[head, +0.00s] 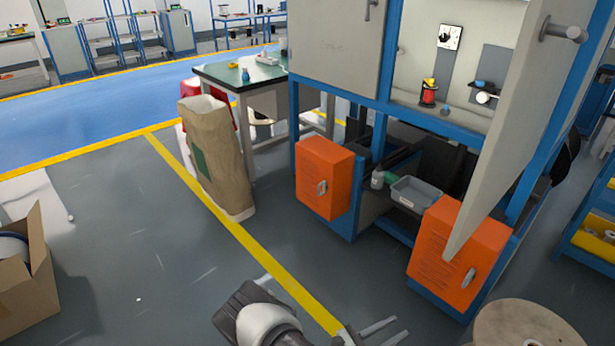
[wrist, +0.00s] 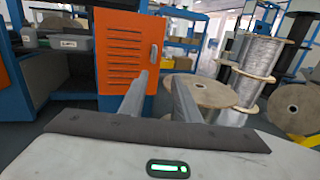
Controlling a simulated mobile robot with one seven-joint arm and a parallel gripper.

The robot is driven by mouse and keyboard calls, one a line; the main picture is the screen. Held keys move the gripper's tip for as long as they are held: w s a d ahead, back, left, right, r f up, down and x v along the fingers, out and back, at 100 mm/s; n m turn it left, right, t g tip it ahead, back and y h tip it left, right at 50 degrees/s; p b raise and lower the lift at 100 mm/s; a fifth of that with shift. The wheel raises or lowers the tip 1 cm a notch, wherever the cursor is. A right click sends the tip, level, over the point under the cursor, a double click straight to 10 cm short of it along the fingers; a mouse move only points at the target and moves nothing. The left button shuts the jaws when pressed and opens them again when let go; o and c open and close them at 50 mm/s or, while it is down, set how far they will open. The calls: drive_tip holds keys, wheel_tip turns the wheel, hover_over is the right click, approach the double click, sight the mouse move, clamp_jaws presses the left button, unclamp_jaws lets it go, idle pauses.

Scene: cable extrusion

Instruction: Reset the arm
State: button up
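My gripper (head: 381,331) shows at the bottom edge of the head view, in front of the machine and over the floor. In the wrist view my gripper (wrist: 160,92) has its two grey fingers apart with nothing between them. The fingers point toward an orange cabinet door (wrist: 122,50) and a wooden cable reel (wrist: 200,92) beyond. Part of my arm (head: 265,322) is at the bottom centre of the head view. The lower edge of the head view cuts off some of the arm.
A blue-framed machine has an open grey door (head: 520,120) and orange cabinets (head: 325,176) (head: 462,250). A grey bin (head: 415,196) sits between them. A wooden reel (head: 525,325) stands lower right. A paper sack (head: 214,155) and cardboard box (head: 25,285) stand left. The floor between is clear.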

drive_tip(key=s+a+r+m+g+y, duration=0.15)
drive_tip(key=r+m+g+y, duration=0.3)
drive_tip(key=r+m, duration=0.6)
drive_tip(key=a+r+m+g+y, duration=0.3)
drive_tip(key=r+m+g, duration=0.25)
drive_tip(key=r, duration=0.95)
drive_tip(key=s+a+r+m+t+y, duration=0.2)
drive_tip(key=s+r+m+t+y, duration=0.3)
drive_tip(key=r, duration=0.6)
drive_tip(key=s+a+r+m+t+y, duration=0.2)
drive_tip(key=s+r+y, duration=0.2)
drive_tip(key=s+r, duration=0.6)
wheel_tip(320, 180, up, 28)
drive_tip(key=w+p, duration=0.2)
drive_tip(key=p, duration=2.4)
drive_tip(key=shift+a, duration=0.15)
